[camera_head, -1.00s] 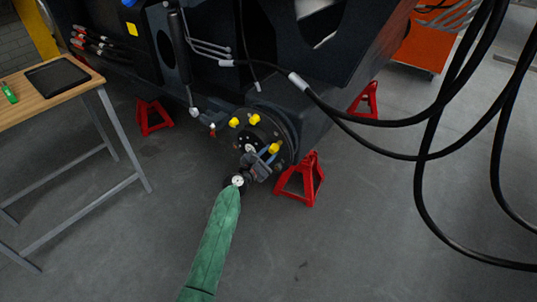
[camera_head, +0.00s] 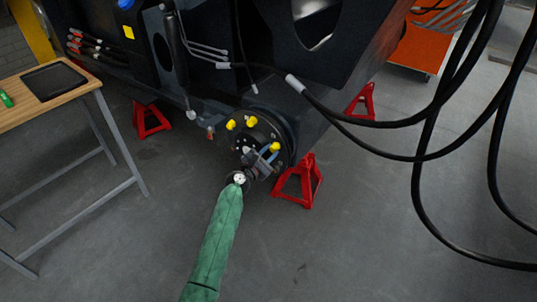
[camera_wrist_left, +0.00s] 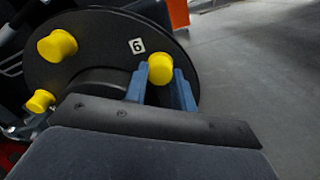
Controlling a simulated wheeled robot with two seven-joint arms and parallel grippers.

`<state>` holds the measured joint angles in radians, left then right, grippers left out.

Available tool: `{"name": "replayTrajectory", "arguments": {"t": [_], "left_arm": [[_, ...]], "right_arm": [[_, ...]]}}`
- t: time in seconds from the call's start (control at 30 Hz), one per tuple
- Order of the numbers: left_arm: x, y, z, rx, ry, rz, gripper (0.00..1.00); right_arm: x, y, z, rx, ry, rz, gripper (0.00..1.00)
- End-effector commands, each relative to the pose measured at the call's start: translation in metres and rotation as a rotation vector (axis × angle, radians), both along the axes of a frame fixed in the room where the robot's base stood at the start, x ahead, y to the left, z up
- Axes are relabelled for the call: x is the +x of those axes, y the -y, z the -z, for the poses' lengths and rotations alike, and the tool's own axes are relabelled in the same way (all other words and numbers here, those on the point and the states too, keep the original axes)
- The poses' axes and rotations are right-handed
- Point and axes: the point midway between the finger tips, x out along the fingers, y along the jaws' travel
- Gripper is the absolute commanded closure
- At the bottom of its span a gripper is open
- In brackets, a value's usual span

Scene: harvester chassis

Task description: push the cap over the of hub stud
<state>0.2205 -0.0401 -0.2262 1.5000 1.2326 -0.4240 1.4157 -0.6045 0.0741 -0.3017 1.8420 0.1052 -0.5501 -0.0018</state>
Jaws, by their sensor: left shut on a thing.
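The round black hub (camera_head: 262,136) sits at the chassis end, with a number 6 plate (camera_wrist_left: 137,45) on its face in the left wrist view. Two yellow caps, one upper left (camera_head: 231,125) and one at the top (camera_head: 251,121), sit on it. My left gripper (camera_head: 270,152) is shut on a third yellow cap (camera_head: 275,147) at the hub's right side. In the left wrist view this held cap (camera_wrist_left: 160,68) shows between the blue fingertips, in front of the hub rim. The stud behind it is hidden, and I cannot tell whether the cap is over it. My right gripper is not in view.
Red stands (camera_head: 299,182) are near the hub. A wooden table (camera_head: 82,90) with a black tray (camera_head: 54,80) and a green item (camera_head: 6,99) is at left. Black hoses (camera_head: 415,157) hang at right. The floor in front is clear.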

Motion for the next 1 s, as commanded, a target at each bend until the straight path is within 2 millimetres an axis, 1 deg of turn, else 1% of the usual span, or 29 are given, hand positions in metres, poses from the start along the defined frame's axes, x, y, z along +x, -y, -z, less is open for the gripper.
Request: {"name": "replayTrajectory", "arguments": {"t": [0.4, 0.7, 0.73, 0.83, 1.0], "left_arm": [[0.008, 0.0058, 0.0004, 0.0, 0.0, 0.0, 0.87], [0.0087, 0.0063, 0.0002, 0.0, 0.0, 0.0, 0.87], [0.0087, 0.0063, 0.0002, 0.0, 0.0, 0.0, 0.68], [0.0088, 0.0063, 0.0003, 0.0, 0.0, 0.0, 0.49], [0.0088, 0.0063, 0.0003, 0.0, 0.0, 0.0, 0.49]], "right_arm": [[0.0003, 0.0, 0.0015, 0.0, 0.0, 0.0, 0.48], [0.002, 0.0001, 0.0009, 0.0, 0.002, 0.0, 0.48], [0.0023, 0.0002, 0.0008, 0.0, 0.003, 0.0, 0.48], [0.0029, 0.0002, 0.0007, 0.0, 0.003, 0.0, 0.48], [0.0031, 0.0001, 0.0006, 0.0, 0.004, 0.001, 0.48]]}}
